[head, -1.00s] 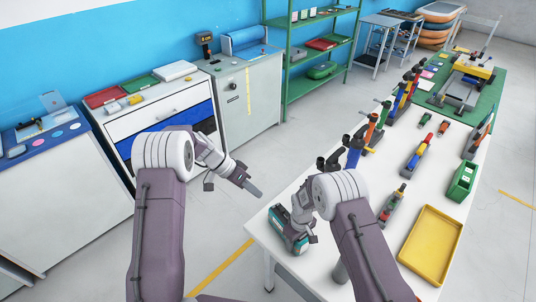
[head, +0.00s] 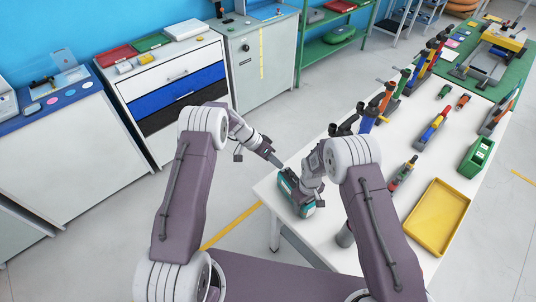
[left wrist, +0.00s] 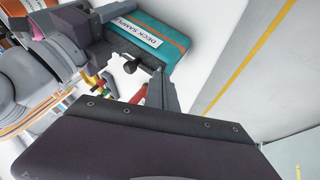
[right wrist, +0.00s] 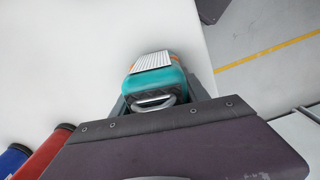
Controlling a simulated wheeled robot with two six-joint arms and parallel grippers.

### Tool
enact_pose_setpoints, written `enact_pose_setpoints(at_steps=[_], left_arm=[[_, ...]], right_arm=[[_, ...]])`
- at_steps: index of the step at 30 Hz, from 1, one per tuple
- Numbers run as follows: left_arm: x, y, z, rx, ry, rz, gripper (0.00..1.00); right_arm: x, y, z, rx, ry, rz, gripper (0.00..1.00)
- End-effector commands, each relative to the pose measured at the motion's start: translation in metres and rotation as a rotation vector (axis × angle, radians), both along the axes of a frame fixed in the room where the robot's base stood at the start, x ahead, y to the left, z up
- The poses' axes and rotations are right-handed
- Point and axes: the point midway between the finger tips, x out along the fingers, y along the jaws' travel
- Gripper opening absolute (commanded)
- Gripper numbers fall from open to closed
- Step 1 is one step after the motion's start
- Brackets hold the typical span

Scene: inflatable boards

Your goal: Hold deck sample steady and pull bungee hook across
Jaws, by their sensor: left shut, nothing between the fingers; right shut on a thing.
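The deck sample (head: 297,196) is a teal block with dark and orange parts on the near left corner of the white table. Its "DECK SAMPLE" label shows in the left wrist view (left wrist: 167,55). My right gripper (right wrist: 158,98) is shut on it, one finger on each side. A pale ribbed top and a metal loop show between the fingers. My left gripper (head: 277,163) is shut and empty, close beside the sample's left end. A small dark knob (left wrist: 130,67) sticks out of the sample near the left fingers; I cannot tell if it is the bungee hook.
The white table (head: 395,205) carries a yellow tray (head: 437,217), a green bin (head: 476,158) and a row of upright coloured pumps or tools along its left edge. A drawer cabinet (head: 170,70) stands at the back left. The floor left of the table is clear.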

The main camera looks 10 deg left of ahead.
Motion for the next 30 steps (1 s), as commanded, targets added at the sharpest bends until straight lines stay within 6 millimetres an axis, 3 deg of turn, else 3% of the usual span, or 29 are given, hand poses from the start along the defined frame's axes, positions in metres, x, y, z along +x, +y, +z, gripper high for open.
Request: enact_pose_setpoints(at_steps=[6, 19, 25, 30], left_arm=[[-0.014, -0.023, 0.003, -0.001, -0.002, -0.001, 0.0], [-0.018, -0.029, 0.003, 0.0, -0.003, 0.0, 0.0], [-0.04, -0.051, 0.004, -0.003, -0.002, -0.003, 0.0], [-0.05, -0.058, 0.003, -0.001, -0.002, -0.001, 0.0]], right_arm=[[0.0, 0.0, 0.0, 0.0, 0.0, 0.0, 0.05], [0.0, 0.0, 0.0, 0.001, -0.001, 0.0, 0.05], [0.0, 0.0, 0.0, 0.001, -0.001, 0.0, 0.05], [0.0, 0.0, 0.0, 0.001, -0.001, 0.0, 0.05]])
